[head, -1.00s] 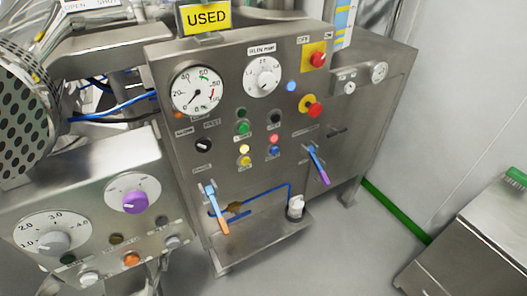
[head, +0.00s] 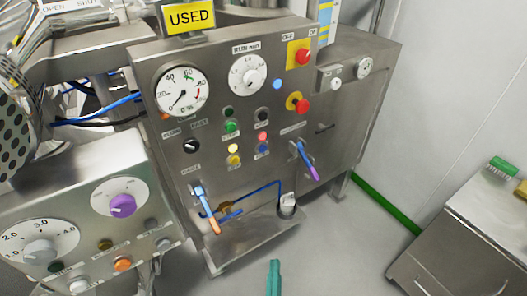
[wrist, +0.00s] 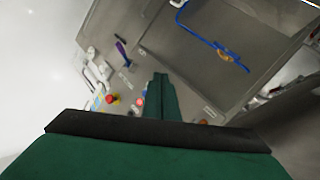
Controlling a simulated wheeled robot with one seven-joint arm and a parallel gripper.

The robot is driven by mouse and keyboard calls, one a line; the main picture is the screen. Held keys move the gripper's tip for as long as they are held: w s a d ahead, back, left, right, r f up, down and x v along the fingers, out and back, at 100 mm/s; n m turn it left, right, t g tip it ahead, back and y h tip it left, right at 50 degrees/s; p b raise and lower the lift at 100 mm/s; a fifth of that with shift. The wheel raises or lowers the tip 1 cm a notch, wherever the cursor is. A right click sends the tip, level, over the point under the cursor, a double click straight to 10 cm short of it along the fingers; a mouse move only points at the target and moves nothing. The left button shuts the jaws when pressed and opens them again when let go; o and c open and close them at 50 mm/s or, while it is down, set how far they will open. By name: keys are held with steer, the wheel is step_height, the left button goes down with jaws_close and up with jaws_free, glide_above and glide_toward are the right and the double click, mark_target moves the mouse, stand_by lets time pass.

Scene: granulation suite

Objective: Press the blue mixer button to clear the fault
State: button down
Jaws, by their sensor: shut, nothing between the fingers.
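The steel mixer panel (head: 215,110) stands ahead in the head view. A small blue button (head: 262,148) sits low in its middle, just below a lit red-pink lamp (head: 262,136). A separate blue lamp (head: 277,85) glows higher up, right of the white dial. My gripper (head: 274,264) shows as a teal tip at the bottom edge, lower in the picture than the button and apart from it. In the wrist view the shut green fingers (wrist: 161,78) point towards the panel and hide part of it. Nothing is held.
Red knobs on yellow plates (head: 298,103) sit right of the buttons. An orange-and-blue lever (head: 206,210) and a purple-and-blue lever (head: 307,160) stick out below. A second control box (head: 85,215) stands at left. A steel cabinet (head: 465,240) with a green brush (head: 503,167) stands at right.

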mark_target(263, 149)
steer(key=w+d+r+n+t+h, duration=0.1)
steer(key=w+r, duration=0.6)
steer(key=w, duration=0.3)
steer(key=w+r+n+h, duration=0.1)
steer(key=w+r+h, duration=0.1)
steer(key=w+r, duration=0.6)
steer(key=w, duration=0.3)
steer(key=shift+w+d+r+t, duration=0.15)
steer(key=shift+d+r+t, duration=0.05)
steer(key=shift+d+t, duration=0.2)
steer(key=shift+a, duration=0.1)
steer(key=w+a, duration=0.5)
steer(key=w, duration=0.2)
steer(key=shift+w+a, duration=0.1)
steer(key=shift+w, duration=0.05)
stand_by(0.9)
steer(key=shift+w+a, duration=0.2)
steer(key=shift+w, duration=0.05)
steer(key=shift+w+a, duration=0.25)
steer(key=shift+w, duration=0.1)
stand_by(0.8)
steer(key=shift+s+d, duration=0.1)
steer(key=shift+s, duration=0.05)
steer(key=shift+s+d, duration=0.4)
steer(key=shift+s, duration=0.15)
